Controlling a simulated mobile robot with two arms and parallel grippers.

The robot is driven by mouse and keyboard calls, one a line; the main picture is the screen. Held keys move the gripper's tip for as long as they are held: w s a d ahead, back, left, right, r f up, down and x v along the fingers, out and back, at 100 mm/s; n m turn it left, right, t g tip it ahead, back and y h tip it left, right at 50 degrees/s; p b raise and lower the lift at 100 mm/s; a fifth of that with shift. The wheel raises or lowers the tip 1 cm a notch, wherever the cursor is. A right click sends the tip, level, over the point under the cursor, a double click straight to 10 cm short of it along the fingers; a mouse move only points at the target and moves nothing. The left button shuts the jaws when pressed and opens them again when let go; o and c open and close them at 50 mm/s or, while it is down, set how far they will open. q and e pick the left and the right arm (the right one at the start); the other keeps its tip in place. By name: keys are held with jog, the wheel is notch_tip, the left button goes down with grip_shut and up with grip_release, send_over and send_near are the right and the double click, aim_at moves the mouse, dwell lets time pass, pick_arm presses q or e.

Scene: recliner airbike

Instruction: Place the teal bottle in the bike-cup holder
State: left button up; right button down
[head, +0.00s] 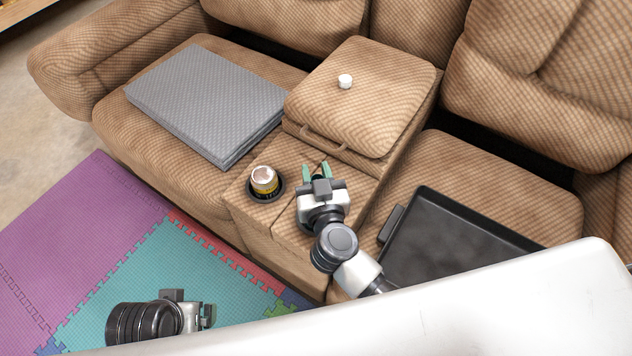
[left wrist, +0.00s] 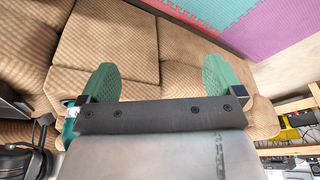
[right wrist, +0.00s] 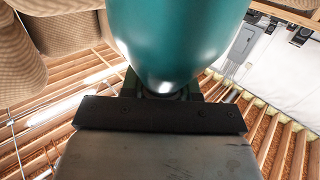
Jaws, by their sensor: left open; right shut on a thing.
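The teal bottle (right wrist: 180,40) fills the upper middle of the right wrist view, its narrow end between my right gripper's fingers (right wrist: 165,88). A dark round cup holder (head: 251,194) in the console holds a can (head: 264,180) with a yellow band.
A grey folded pad (head: 205,95) lies on the left seat. A black tray (head: 450,245) lies on the right seat. A small white object (head: 345,81) sits on the console's cushioned lid (head: 385,110). Coloured foam mat (head: 190,260) covers the floor in front.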

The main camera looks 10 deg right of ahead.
notch_tip(320, 180, down, 3)
jog(key=shift+r+b, duration=0.15)
jog(key=shift+b, duration=0.75)
pick_arm(q)
jog(key=shift+s+a+r, duration=0.1)
jog(key=shift+s+r, duration=0.45)
jog(key=shift+r, duration=0.3)
pick_arm(e)
jog(key=c, duration=0.8)
grip_release()
